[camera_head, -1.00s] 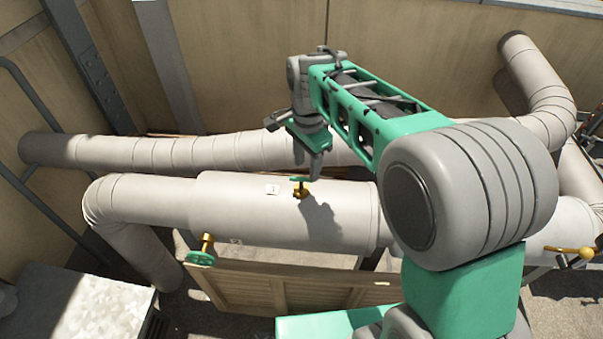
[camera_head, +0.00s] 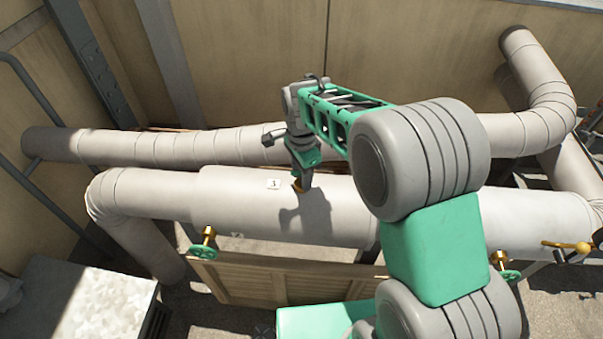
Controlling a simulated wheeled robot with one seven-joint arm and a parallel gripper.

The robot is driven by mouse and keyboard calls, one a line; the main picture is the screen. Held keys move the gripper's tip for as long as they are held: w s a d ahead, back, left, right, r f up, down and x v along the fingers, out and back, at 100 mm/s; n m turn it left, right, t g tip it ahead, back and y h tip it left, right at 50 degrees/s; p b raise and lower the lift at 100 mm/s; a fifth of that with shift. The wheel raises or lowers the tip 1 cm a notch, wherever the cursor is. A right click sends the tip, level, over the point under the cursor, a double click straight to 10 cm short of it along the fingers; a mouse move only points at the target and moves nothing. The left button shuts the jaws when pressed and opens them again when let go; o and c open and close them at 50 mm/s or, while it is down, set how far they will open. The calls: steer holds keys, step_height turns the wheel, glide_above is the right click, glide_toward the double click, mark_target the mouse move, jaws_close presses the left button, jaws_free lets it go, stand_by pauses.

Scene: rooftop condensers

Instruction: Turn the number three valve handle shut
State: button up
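A white label reading 3 (camera_head: 273,184) is on top of the thick wrapped pipe (camera_head: 235,200). Just right of it stands the number three valve, of which only a bit of its brass body (camera_head: 297,185) shows. My gripper (camera_head: 305,181) points down right at this valve, its fingers at handle height. The green handle is hidden behind the fingers. I cannot tell whether the fingers are open or shut, or whether they touch the handle.
A valve with a green handwheel (camera_head: 203,252) sticks out at the pipe's front left. Another green handwheel (camera_head: 509,276) is at right, near a brass lever (camera_head: 580,248). A second pipe (camera_head: 190,148) runs behind. A wooden slatted panel (camera_head: 250,283) stands in front below.

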jaws_close()
stand_by(0.3)
steer(key=shift+n, duration=0.4)
steer(key=n, duration=0.3)
steer(key=shift+n, duration=0.3)
steer(key=n, duration=0.4)
steer(key=shift+n, duration=0.3)
steer(key=n, duration=0.4)
steer(key=shift+n, duration=2.5)
